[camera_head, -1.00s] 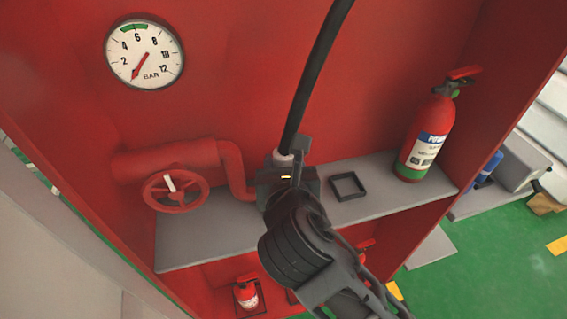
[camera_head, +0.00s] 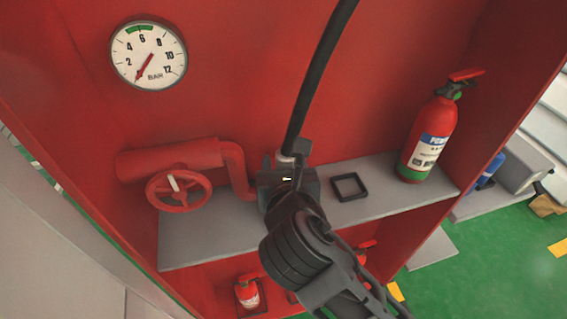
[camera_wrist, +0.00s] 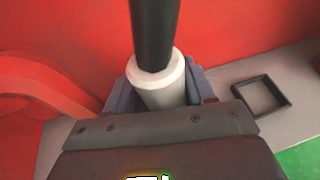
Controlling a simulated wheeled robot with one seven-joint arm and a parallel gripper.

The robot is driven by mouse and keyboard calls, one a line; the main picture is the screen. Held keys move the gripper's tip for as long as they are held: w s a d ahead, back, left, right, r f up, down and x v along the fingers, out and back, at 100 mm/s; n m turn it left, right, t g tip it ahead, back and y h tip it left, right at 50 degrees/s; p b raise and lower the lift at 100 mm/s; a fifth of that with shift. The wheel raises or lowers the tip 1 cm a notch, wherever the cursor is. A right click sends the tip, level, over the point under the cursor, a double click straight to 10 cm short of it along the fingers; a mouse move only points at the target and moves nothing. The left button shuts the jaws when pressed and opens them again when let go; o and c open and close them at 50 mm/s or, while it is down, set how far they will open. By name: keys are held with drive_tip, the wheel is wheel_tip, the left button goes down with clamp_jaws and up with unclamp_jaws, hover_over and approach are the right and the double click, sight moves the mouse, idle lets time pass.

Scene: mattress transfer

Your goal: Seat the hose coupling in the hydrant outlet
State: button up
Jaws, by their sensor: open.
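The black hose (camera_head: 319,80) comes down from above. Its pale coupling (camera_wrist: 161,83) shows in the wrist view, upright, with blue-grey finger parts on both sides of it. In the head view the coupling (camera_head: 285,157) is a small light patch just beyond my gripper (camera_head: 285,175). My gripper is open around the coupling; whether the fingers touch it is hidden. The red pipe (camera_head: 237,165) bends down to the shelf beside my gripper. The hydrant outlet itself is hidden behind my gripper, so I cannot tell whether the coupling is seated in it.
A grey shelf (camera_head: 205,240) runs across the red cabinet. A red handwheel (camera_head: 179,190) is left of my gripper. An empty black square frame (camera_head: 349,187) and a fire extinguisher (camera_head: 431,135) are to the right. A pressure gauge (camera_head: 148,55) is on the back wall.

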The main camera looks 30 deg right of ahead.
drive_tip(key=shift+s+d+f, duration=0.2)
drive_tip(key=shift+d+f, duration=0.1)
drive_tip(key=shift+f, duration=0.25)
drive_tip(key=shift+r, duration=0.15)
drive_tip(key=r+v, duration=0.1)
drive_tip(key=v, duration=1.1)
drive_tip(key=shift+w+a, duration=0.15)
drive_tip(key=shift+a, duration=0.05)
